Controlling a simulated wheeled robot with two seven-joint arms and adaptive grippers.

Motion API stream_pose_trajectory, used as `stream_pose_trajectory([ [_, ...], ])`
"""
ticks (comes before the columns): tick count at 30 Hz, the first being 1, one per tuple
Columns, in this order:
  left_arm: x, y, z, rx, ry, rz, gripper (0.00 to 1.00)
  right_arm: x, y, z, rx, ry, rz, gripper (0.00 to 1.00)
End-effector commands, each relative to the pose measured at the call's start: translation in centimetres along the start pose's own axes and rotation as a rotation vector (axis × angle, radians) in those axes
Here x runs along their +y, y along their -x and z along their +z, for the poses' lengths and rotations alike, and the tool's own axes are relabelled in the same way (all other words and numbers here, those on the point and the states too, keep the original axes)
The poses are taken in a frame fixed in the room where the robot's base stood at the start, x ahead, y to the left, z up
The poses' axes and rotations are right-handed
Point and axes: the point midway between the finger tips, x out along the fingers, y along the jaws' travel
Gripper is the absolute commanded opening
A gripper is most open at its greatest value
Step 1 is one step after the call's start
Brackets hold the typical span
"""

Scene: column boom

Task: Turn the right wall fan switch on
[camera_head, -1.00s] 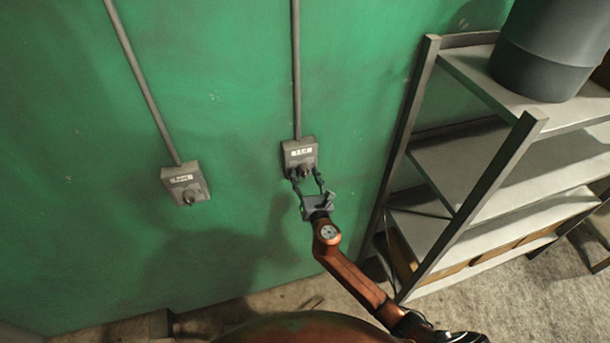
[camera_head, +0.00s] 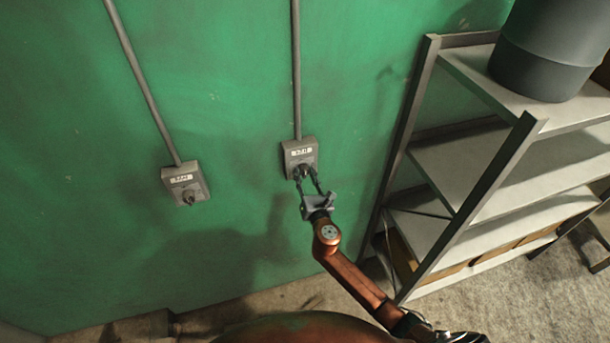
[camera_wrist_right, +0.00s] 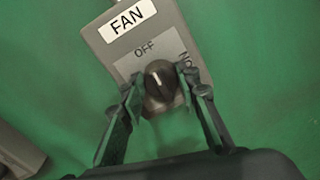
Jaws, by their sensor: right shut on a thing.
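The right wall fan switch (camera_head: 299,153) is a grey box with a white label on the green wall. In the right wrist view its label reads FAN (camera_wrist_right: 127,20), with OFF above the knob and ON to the knob's right. The dark round knob (camera_wrist_right: 158,86) has a white mark that points up toward OFF. My right gripper (camera_head: 305,173) is at the lower part of this box, its two fingers shut on the knob from both sides; it also shows in the right wrist view (camera_wrist_right: 160,79). My left gripper is out of view.
A similar switch box (camera_head: 185,183) is on the wall to the left. Conduits run up from both boxes. A metal shelf (camera_head: 470,190) with a grey bucket (camera_head: 545,60) stands to the right of my right arm. The wall between the boxes is clear.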

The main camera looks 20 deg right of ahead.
Motion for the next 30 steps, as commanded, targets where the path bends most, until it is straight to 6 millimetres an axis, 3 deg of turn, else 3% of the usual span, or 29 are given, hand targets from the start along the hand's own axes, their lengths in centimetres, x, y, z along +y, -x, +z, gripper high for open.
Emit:
stream_pose_trajectory([
  [30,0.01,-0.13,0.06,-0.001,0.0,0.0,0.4,-0.37,-0.01,0.02,0.05,-0.896,-0.011,0.06],
])
